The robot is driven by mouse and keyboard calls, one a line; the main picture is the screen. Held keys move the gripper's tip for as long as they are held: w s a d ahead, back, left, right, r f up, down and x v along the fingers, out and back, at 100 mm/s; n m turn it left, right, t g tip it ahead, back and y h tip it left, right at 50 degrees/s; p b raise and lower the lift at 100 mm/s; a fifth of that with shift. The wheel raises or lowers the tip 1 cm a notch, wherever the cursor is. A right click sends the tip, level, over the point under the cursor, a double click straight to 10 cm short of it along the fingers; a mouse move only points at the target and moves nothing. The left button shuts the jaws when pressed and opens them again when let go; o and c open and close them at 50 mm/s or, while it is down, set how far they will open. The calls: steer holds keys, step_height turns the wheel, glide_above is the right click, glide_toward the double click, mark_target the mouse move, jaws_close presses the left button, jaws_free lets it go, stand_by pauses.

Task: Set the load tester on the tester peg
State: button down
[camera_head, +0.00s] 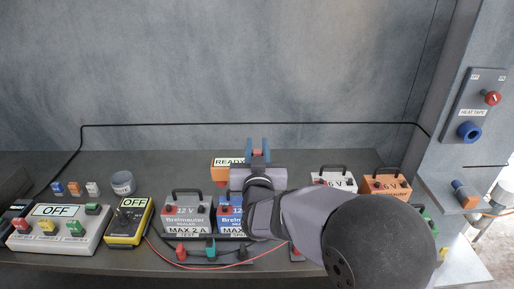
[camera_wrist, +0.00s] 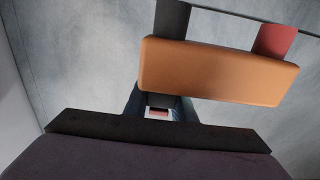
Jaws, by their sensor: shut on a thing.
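The load tester (camera_head: 218,173) has an orange body and a display reading READY. My gripper (camera_head: 258,149), with blue fingers, is shut on it and holds it above the back of the bench. In the wrist view the tester's orange body (camera_wrist: 218,72) lies across the upper right, with one black and one red prong pointing up. My fingers (camera_wrist: 158,103) show below it, with a small red and white part between them. My wrist hides part of the tester in the head view. I cannot make out the tester peg for certain.
Below stand a grey 12 V battery (camera_head: 186,215) and a blue battery (camera_head: 229,218). A white 6 V battery (camera_head: 333,180) and an orange one (camera_head: 387,187) stand right. A yellow meter (camera_head: 128,222) and a switch box (camera_head: 60,230) are left. A cable runs along the wall.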

steer(key=shift+r+p, duration=0.95)
steer(key=shift+r, duration=0.7)
steer(key=shift+d, duration=0.1)
steer(key=w+d+f+m+h, duration=0.1)
steer(key=d+f, duration=0.2)
steer(key=d, duration=0.6)
steer(key=w+d+f+h, duration=0.1)
steer(key=w+d+f, duration=0.15)
steer(key=d, duration=0.65)
steer(key=s+d+f+y, duration=0.1)
steer(key=s+d+f, duration=0.4)
steer(key=d, duration=0.2)
steer(key=s+d+f+n+y, duration=0.1)
steer(key=s+d+f, duration=0.4)
steer(key=d, duration=0.2)
steer(key=shift+s+d+f, duration=0.15)
steer(key=shift+d, duration=0.05)
steer(key=shift+f+b, duration=0.15)
steer(key=shift+b, duration=0.2)
